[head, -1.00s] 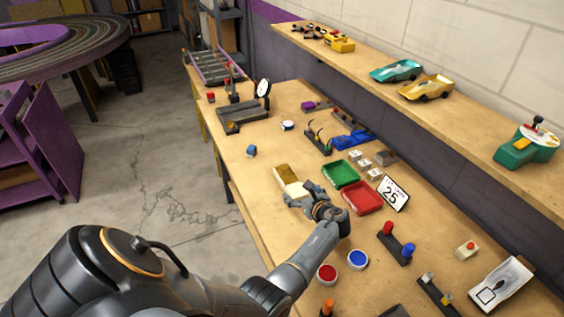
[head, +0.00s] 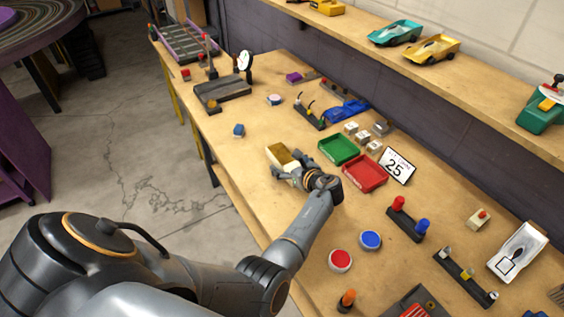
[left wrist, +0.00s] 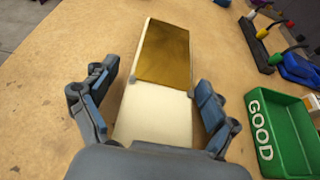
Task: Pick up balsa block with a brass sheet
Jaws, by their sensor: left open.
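The balsa block (left wrist: 153,112) is pale and lies on the wooden bench, with a brass sheet (left wrist: 163,52) over its far part. In the head view the block shows at the bench's middle, its brass sheet (head: 281,156) facing up. My left gripper (left wrist: 151,90) is open, with one finger on each side of the block's pale part. A gap shows between each finger and the block. In the head view the left gripper (head: 290,174) partly hides the block's near end. My right gripper is not in view.
A green tray (left wrist: 285,135) marked GOOD stands close to the right of the gripper; a red tray (head: 366,174) stands beside it. A blue button (head: 370,240) and a red button (head: 340,261) are nearer.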

